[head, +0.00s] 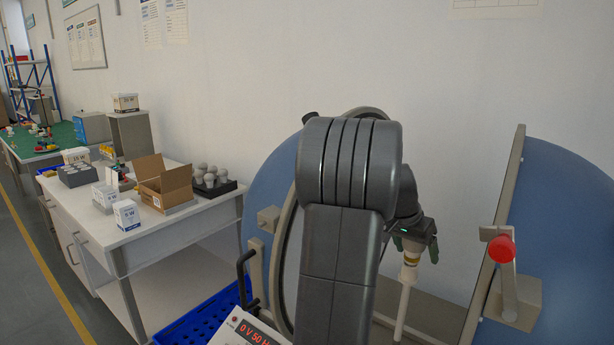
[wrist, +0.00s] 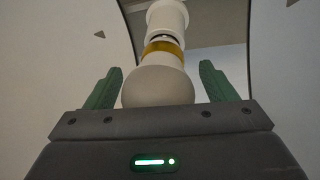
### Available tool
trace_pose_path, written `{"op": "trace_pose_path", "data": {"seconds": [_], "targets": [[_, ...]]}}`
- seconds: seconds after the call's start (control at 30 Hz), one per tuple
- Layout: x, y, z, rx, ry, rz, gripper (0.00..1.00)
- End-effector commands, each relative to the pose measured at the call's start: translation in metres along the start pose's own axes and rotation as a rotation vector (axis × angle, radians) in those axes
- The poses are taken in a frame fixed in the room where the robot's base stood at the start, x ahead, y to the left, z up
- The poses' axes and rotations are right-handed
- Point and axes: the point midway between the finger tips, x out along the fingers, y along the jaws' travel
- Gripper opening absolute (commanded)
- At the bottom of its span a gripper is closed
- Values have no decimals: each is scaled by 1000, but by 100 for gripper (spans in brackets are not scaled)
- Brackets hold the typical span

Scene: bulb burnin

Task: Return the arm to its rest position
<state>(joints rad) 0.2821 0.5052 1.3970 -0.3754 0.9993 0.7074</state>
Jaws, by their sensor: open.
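My gripper (head: 418,243) hangs at the end of my grey arm, above a slim post (head: 402,315) inside the open blue sphere (head: 570,215). Its green fingers are open. In the wrist view a white round bulb (wrist: 158,88) sits between the open fingers (wrist: 161,72), with a gap on each side. A yellow band (wrist: 163,48) and a white holder (wrist: 168,17) are beyond the bulb. In the head view the bulb's globe is mostly hidden by the gripper. The band (head: 410,261) and the holder (head: 408,274) show below it.
The sphere's left half (head: 265,185) and its rim stand close around my arm. A red knob (head: 501,249) is on the right half. A meter (head: 245,330) and a blue crate (head: 195,325) are low in front. A white bench (head: 150,230) with boxes and bulbs stands left.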

Motion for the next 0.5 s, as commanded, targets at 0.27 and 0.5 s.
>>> {"op": "trace_pose_path", "data": {"seconds": [0.27,0.5], "targets": [[0,0,-1,-69,10,-29,78],[0,-1,-1,-74,10,-31,78]]}}
